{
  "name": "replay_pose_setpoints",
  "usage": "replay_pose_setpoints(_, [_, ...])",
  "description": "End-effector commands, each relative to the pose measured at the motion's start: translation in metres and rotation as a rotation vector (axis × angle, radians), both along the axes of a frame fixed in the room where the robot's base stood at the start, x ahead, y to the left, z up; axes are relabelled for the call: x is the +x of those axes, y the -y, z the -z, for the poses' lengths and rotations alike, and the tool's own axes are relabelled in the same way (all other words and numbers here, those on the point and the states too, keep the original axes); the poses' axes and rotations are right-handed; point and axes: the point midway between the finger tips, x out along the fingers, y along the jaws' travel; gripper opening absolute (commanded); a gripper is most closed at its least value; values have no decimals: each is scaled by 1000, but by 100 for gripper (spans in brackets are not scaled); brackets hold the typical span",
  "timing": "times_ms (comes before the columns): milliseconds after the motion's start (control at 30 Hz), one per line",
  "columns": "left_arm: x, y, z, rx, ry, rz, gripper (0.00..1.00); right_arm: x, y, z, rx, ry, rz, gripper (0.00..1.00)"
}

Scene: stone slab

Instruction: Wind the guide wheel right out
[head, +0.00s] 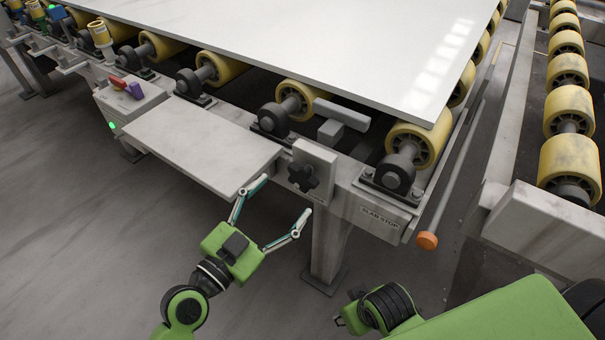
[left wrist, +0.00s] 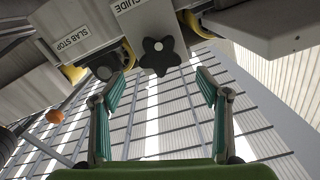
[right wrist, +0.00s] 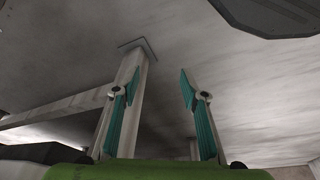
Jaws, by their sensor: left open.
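The guide wheel (head: 303,177) is a black lobed knob with a light centre. It sits on a grey plate on the front of the roller frame; in the left wrist view the wheel (left wrist: 160,56) is at top centre, beneath a plate marked GUIDE (left wrist: 128,5). My left gripper (head: 284,198) is open and empty just in front of the wheel. Its fingertips are spread to either side of the knob's line, apart from it. My right gripper (right wrist: 160,85) is open and empty in its wrist view, low near a frame leg; its fingers are hidden in the head view.
A white slab (head: 330,45) lies on yellow rollers (head: 296,99). A grey guide bar (head: 342,113) stands behind the wheel. A flat shelf (head: 200,145) is left of it. An orange-ended lever (head: 427,240) and the SLAB STOP label (head: 380,218) are right.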

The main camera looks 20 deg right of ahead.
Motion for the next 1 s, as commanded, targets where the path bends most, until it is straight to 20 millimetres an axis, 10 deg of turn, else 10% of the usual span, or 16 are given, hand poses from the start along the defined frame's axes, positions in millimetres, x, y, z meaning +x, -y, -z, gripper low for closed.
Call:
replay_pose_setpoints(400, [43,55,1,-1,-2,-1,69,1,0,11,0,-6,-1,40])
replay_pose_setpoints(867, [50,64,1,1,-1,-1,69,1,0,11,0,-6,0,40])
replay_pose_setpoints(1000, [50,64,1,1,-1,-1,35,1,0,11,0,-5,0,40])
